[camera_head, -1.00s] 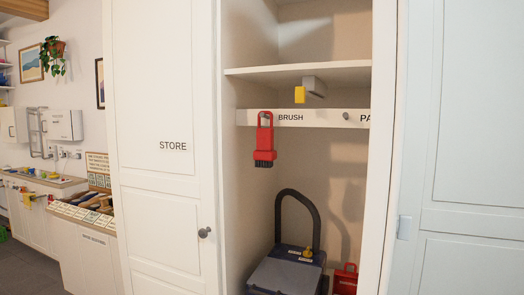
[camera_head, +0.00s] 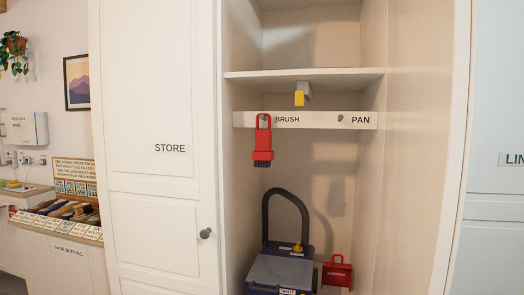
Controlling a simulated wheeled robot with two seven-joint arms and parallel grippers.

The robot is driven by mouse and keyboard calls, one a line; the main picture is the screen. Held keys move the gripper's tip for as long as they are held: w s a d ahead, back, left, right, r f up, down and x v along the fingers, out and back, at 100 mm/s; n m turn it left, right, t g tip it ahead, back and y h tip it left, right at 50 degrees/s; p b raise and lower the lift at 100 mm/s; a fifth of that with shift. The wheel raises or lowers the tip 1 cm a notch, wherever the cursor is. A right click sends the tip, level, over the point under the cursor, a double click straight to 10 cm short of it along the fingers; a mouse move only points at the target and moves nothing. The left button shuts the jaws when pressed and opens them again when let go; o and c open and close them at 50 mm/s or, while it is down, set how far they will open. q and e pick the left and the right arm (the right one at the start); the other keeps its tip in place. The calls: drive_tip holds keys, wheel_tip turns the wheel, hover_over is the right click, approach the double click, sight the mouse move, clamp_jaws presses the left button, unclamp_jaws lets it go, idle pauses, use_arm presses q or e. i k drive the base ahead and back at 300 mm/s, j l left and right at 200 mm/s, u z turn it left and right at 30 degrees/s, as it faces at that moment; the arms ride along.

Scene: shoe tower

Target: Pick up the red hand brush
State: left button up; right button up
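The red hand brush (camera_head: 263,142) hangs upright, bristles down, from a peg on the white rail (camera_head: 305,120) inside the open store cupboard. The rail carries the label BRUSH beside it. The brush's dark bristles are at its lower end. Neither of my grippers is in view.
A shelf (camera_head: 304,77) runs above the rail, with a grey and yellow item (camera_head: 301,94) below it. A dark blue-grey machine with a hooped handle (camera_head: 282,270) and a red pan-like item (camera_head: 337,272) stand below. The STORE door (camera_head: 160,150) flanks the left side.

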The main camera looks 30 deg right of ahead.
sight(263, 155)
drive_tip(key=i+j+z, duration=0.5)
drive_tip(key=j, duration=0.2)
drive_tip(key=i+j+z, duration=0.25)
drive_tip(key=j, duration=0.2)
